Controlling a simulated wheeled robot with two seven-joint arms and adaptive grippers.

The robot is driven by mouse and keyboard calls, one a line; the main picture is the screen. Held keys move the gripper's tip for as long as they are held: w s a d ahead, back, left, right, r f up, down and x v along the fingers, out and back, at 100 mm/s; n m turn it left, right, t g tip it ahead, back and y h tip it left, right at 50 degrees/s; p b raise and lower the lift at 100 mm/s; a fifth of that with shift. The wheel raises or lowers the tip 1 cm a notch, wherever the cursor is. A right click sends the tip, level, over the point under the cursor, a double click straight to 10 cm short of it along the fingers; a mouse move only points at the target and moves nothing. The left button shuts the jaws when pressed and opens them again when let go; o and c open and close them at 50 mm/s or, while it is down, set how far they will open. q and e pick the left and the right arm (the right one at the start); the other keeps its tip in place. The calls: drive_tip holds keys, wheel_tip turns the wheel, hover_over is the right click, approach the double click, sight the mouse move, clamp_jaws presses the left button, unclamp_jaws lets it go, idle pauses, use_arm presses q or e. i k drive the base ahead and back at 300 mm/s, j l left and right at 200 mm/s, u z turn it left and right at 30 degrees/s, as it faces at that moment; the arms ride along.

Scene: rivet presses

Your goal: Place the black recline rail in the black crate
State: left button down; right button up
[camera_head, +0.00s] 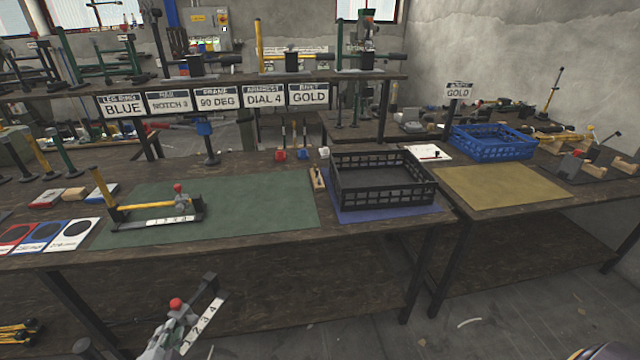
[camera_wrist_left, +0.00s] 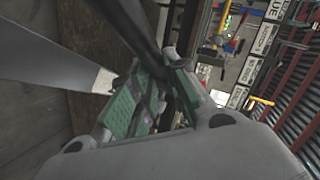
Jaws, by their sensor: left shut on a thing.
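The black recline rail (camera_head: 205,291), with a white numbered plate and a red knob, is low in front of the bench in the head view. My left gripper (camera_head: 168,338) is shut on it. In the left wrist view the green-padded fingers (camera_wrist_left: 150,98) close around the dark bar (camera_wrist_left: 125,30), and the pale plate (camera_wrist_left: 50,72) sticks out to the left. The black crate (camera_head: 432,188) stands on a blue mat on the bench, up and to the right of the gripper. Its visible inside looks empty. My right gripper is not in view.
A similar rail with a yellow bar (camera_head: 150,205) lies on the green mat (camera_head: 270,200). A small wooden block stand (camera_head: 318,180) is just left of the crate. A blue crate (camera_head: 495,145) and a yellow mat (camera_head: 505,187) are to the right. The bench front edge lies between rail and crate.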

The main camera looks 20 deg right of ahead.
sight(371, 177)
drive_tip(key=l+z, duration=0.1)
drive_tip(key=z, duration=0.3)
drive_tip(key=l+z, duration=0.1)
drive_tip(key=z, duration=0.25)
drive_tip(key=l+z, duration=0.1)
drive_tip(key=z, duration=0.3)
drive_tip(key=i+z, duration=0.1)
drive_tip(key=z, duration=0.25)
drive_tip(key=l, duration=0.1)
